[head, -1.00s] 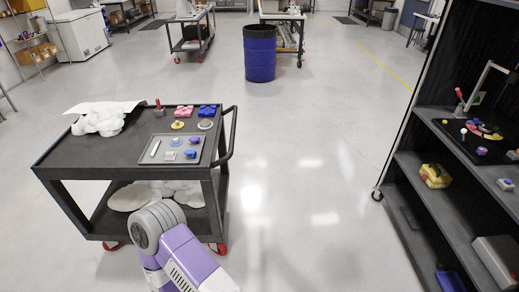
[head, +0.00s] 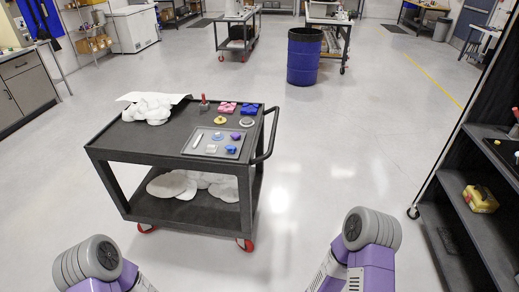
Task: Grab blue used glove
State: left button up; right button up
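A small blue item (head: 249,109), which looks like a folded glove, lies at the back right corner of the top of a black cart (head: 172,134). A similar pink item (head: 227,107) lies just to its left. At this size I cannot tell whether the blue one is used. Parts of my two purple and grey arms show at the bottom edge, in front of the cart and well apart from it. Neither gripper's fingers are in the picture.
A grey tray (head: 190,149) with small parts and white cloth (head: 152,109) share the cart top. A push handle (head: 272,135) is on its right side. A blue barrel (head: 304,58) stands behind. A dark shelf (head: 470,218) stands right. Floor between cart and shelf is clear.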

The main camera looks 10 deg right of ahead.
aim_at(231, 148)
jog(key=z, duration=0.6)
jog(key=i, duration=1.1)
jog(key=u, duration=1.7)
